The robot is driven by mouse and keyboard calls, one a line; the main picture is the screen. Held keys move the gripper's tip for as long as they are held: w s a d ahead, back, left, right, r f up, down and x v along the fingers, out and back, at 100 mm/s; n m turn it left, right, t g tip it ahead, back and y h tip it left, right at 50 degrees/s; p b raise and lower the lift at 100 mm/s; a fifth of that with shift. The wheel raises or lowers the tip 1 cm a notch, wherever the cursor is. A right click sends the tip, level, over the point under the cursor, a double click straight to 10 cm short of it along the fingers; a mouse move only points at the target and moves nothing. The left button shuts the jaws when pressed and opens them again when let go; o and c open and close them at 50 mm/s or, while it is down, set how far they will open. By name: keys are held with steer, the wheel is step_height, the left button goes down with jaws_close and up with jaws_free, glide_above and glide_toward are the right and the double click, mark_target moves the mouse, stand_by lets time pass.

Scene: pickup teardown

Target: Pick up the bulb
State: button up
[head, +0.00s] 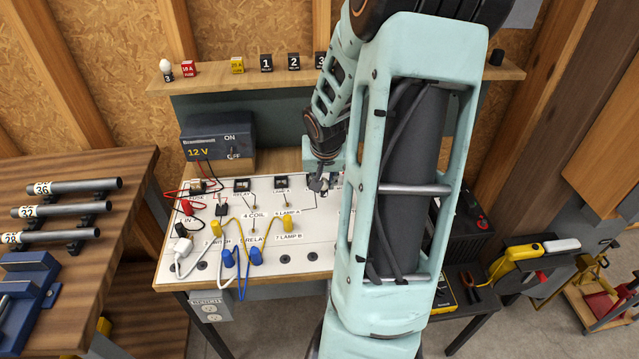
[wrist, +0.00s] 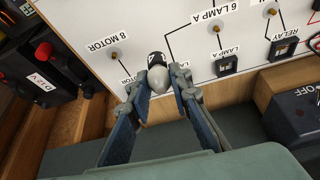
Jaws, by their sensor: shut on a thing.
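In the wrist view, a pale rounded bulb (wrist: 158,80) with a black, white-marked base sits between the two fingertips of my gripper (wrist: 162,83). The fingers are closed on it from both sides. In the head view, my gripper (head: 319,183) is over the back right part of the white wiring panel (head: 303,232), partly hidden by my arm. I cannot tell whether the bulb's base touches the panel. Another white bulb (head: 166,66) stands on a black base marked 3 at the left end of the shelf.
A 12 V supply box (head: 218,142) stands behind the panel's left side. Yellow, blue and white plugs and leads crowd the panel's front left. A shelf (head: 205,75) with numbered blocks runs behind. A dark battery-like box (head: 468,228) lies right of my arm.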

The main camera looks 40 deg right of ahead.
steer(key=s+a+r+p, duration=0.1)
steer(key=s+r+p, duration=0.5)
steer(key=s, duration=0.5)
steer(key=shift+s+a+r+p, duration=0.3)
steer(key=shift+a+r+p, duration=0.1)
steer(key=shift+r, duration=0.3)
